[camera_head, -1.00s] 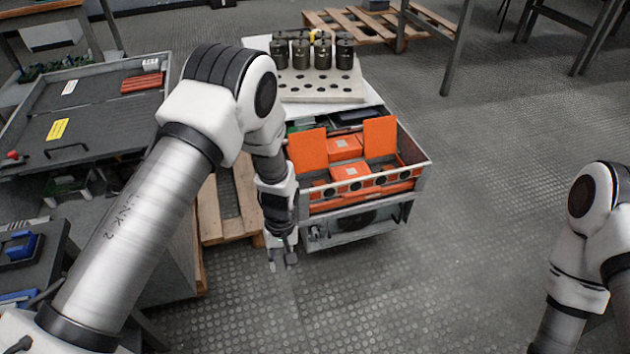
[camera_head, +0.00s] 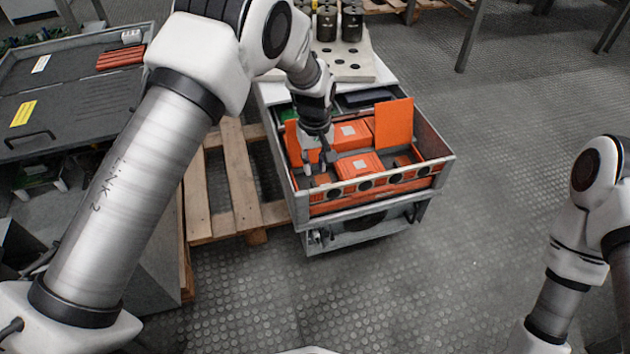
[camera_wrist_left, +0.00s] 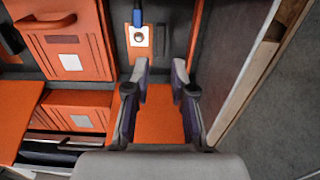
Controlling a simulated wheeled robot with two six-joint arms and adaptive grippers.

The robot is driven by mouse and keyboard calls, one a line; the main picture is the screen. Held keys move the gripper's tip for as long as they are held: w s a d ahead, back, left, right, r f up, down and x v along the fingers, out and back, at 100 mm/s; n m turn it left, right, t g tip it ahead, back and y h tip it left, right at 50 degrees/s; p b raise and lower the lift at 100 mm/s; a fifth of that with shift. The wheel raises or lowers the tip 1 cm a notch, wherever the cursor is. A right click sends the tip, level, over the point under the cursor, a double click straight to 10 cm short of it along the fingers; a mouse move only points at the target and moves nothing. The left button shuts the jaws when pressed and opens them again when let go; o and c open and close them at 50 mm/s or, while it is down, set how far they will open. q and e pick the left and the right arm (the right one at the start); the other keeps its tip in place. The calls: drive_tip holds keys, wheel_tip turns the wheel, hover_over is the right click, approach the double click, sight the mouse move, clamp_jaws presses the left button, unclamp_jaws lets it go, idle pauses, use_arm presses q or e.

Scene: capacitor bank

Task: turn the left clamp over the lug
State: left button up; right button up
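My left gripper (camera_head: 318,168) is over the left end of the open bin (camera_head: 447,165), near the left upright orange panel (camera_head: 292,138). In the left wrist view its two fingers (camera_wrist_left: 161,82) stand apart with nothing between them; an orange surface lies below. I cannot tell the lug for sure. My right gripper is out of view.
Orange boxes (camera_head: 360,164) fill the bin's middle, and a second orange panel (camera_head: 394,123) stands upright at the right. The bin's side wall is close beside my left gripper. A wooden pallet (camera_head: 236,172) lies to the left.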

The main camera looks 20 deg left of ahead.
sight(315, 186)
use_arm(q)
wheel_tip(315, 186, down, 7)
drive_tip(key=b, duration=0.3)
drive_tip(key=shift+s+f+b, duration=0.1)
drive_tip(key=shift+f+b, duration=0.05)
drive_tip(key=shift+b, duration=0.15)
clamp_jaws()
